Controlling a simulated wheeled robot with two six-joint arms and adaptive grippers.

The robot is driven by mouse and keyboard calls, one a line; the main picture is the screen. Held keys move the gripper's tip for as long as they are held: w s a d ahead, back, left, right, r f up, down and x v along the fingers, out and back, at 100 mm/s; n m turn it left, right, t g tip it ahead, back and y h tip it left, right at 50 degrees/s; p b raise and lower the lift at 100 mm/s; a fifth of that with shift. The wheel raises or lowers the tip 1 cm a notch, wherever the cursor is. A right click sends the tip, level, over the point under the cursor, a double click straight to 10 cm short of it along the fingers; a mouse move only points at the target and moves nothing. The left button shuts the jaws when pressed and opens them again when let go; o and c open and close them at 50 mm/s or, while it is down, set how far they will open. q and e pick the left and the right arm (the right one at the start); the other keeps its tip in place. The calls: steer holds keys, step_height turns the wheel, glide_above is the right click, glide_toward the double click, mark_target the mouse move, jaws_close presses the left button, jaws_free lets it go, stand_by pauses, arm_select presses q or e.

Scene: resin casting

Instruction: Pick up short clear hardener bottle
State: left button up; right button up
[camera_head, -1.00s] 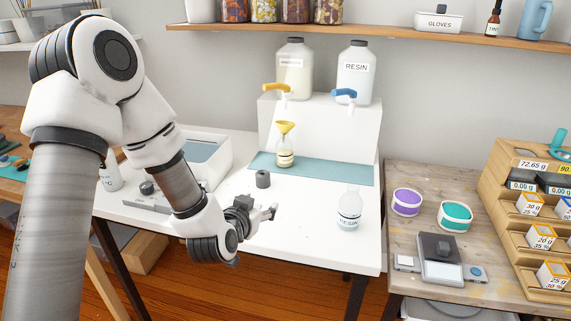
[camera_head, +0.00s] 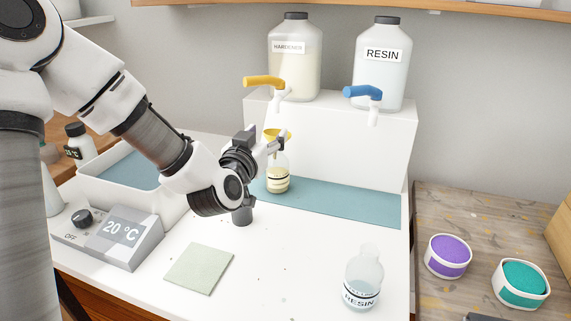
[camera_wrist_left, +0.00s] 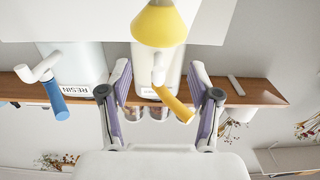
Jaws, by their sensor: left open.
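The short clear hardener bottle (camera_head: 278,181) stands on the teal mat in the head view, with pale liquid low inside and a dark band. A yellow funnel (camera_head: 283,134) sits in its neck, and it also shows large at the top of the left wrist view (camera_wrist_left: 159,25). My left gripper (camera_head: 274,143) is open and empty, at about the funnel's height, and partly covers the bottle's upper part in the head view. Its two fingers are spread apart in the left wrist view (camera_wrist_left: 160,70). I cannot tell whether they touch the funnel. My right gripper is not in view.
The hardener jug (camera_head: 294,67) with a yellow tap and the resin jug (camera_head: 383,80) with a blue tap stand on a white riser. A resin bottle (camera_head: 363,275) stands front right.

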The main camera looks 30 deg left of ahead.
mark_target(274, 154)
arm_select(q)
steer(key=f, duration=0.2)
steer(key=f+b, duration=0.1)
steer(key=f, duration=0.2)
steer(key=s+f+b, duration=0.1)
steer(key=f, duration=0.1)
steer(key=shift+d+f, duration=0.15)
steer(key=shift+f, duration=0.15)
steer(key=shift+w+r, duration=0.15)
steer(key=shift+w, duration=0.35)
steer(key=shift+w+a+r, duration=0.1)
steer(key=shift+w+a, duration=0.1)
steer(key=shift+w, duration=0.15)
steer(key=x, duration=0.5)
steer(key=shift+w, duration=0.45)
steer(key=shift+s+a, duration=0.1)
jaws_close()
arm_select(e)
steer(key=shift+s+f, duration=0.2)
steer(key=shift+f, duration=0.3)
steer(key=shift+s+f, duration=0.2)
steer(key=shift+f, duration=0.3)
